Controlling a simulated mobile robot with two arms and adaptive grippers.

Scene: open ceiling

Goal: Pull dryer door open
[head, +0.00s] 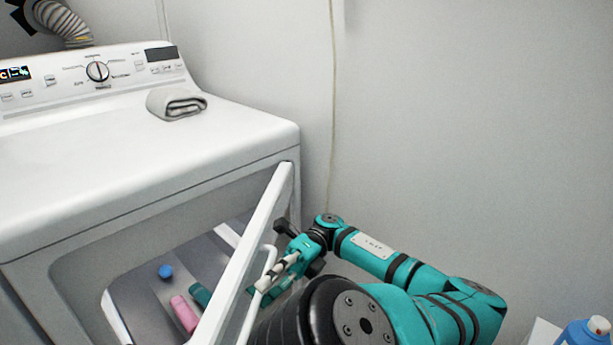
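The white dryer (130,135) fills the left of the head view. Its door (252,243) stands partly open, swung out toward me and hinged on the right side. A white curved handle (262,283) is on the door's outer face. My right gripper (275,275) is at the handle, with its fingers close against it. Whether the fingers are shut on the handle cannot be told. Part of the door's lower end is cut off by the frame. My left gripper does not show.
Inside the drum are a blue ball-like item (166,271), a pink item (185,313) and a teal item (200,294). A folded grey towel (176,103) lies on the dryer top. A blue bottle (585,333) stands at the bottom right. A bare wall is behind.

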